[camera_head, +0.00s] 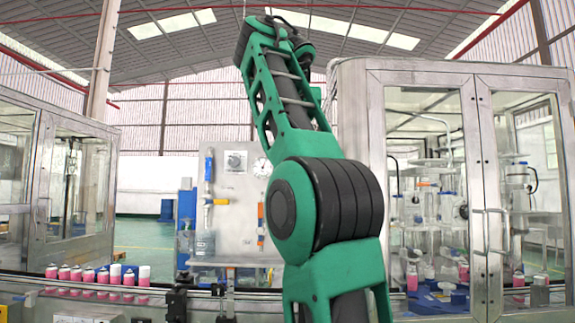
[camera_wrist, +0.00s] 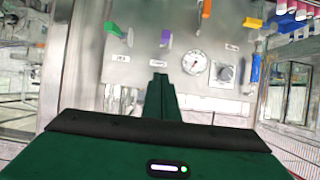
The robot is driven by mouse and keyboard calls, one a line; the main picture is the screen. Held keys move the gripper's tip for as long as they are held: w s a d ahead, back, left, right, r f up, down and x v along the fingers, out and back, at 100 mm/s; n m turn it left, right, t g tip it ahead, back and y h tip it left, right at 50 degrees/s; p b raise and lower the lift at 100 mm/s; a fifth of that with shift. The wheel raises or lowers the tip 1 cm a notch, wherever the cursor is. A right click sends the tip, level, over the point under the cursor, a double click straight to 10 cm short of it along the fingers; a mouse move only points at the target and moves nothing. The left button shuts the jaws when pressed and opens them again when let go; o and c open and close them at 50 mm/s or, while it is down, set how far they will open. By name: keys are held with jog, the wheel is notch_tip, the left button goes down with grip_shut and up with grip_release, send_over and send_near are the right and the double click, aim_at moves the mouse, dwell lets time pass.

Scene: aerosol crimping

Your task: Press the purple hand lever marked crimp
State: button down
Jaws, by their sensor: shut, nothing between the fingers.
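The purple hand lever (camera_wrist: 166,38) stands out from a pale panel (camera_wrist: 140,75) in the wrist view. A small label plate lies near it, but its word is too small to read. My gripper (camera_wrist: 159,76) is shut and empty, with its fingertips just below the purple lever in the picture; a gap shows between them in the image, and I cannot tell the depth. A green lever (camera_wrist: 113,29) is to the left and an orange lever (camera_wrist: 206,8) is to the upper right. In the head view my arm hides the purple lever and my gripper.
A blue part (camera_wrist: 255,68) is at the panel's right edge. In the head view, pink-and-white cans (camera_head: 95,278) line a conveyor, and glass-doored cabinets stand on both sides.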

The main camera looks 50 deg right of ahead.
jog(key=x, duration=0.8)
jog(key=shift+a+f, duration=0.25)
jog(key=shift+f, duration=0.1)
jog(key=shift+s+a+f, duration=0.1)
jog(key=shift+s+f, duration=0.15)
jog(key=shift+f, duration=0.05)
jog(key=shift+a+f, duration=0.15)
jog(key=shift+f, duration=1.05)
jog(key=shift+a+f, duration=0.1)
jog(key=shift+a, duration=0.1)
